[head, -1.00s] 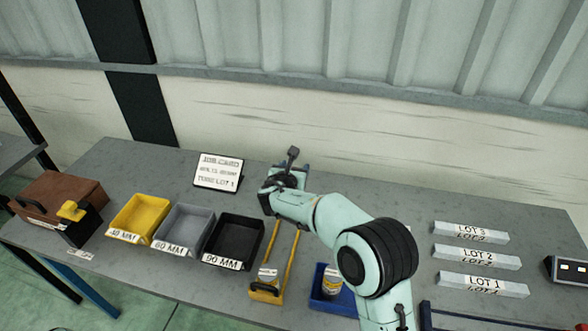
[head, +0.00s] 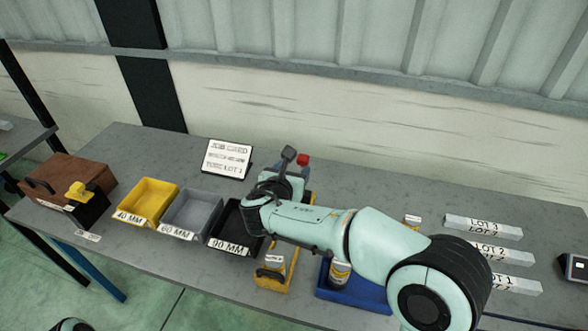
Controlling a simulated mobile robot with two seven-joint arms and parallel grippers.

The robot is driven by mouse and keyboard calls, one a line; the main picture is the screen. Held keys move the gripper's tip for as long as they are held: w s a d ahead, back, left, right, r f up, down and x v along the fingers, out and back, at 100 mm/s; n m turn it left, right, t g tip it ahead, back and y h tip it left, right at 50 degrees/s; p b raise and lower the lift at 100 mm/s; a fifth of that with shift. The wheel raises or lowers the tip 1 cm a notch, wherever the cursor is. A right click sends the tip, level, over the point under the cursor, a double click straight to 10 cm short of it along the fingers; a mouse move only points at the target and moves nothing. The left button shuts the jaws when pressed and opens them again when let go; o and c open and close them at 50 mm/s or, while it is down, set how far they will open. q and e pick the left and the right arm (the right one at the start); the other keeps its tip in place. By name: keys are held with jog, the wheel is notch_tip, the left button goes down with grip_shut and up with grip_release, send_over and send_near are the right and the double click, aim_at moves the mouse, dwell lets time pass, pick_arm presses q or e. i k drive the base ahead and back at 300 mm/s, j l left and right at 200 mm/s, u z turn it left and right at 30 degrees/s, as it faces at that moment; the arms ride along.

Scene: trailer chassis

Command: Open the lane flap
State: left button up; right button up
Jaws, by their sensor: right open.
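My right gripper (head: 268,190) is open over the back part of the lane, by the black bin's right edge. Its fingertips are mostly hidden by the wrist, and I cannot tell whether they touch anything. A small red part (head: 303,160) shows just behind the gripper. My left gripper is not in view.
Yellow, grey and black bins (head: 148,199) marked 40, 60 and 90 MM stand left of the lane. A sign (head: 227,158) stands behind them. A blue tray (head: 352,296) holds a can (head: 340,273). LOT strips (head: 484,226) lie right; a brown case (head: 65,180) sits far left.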

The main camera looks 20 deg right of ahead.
aim_at(281, 285)
jog(key=k+j, duration=0.85)
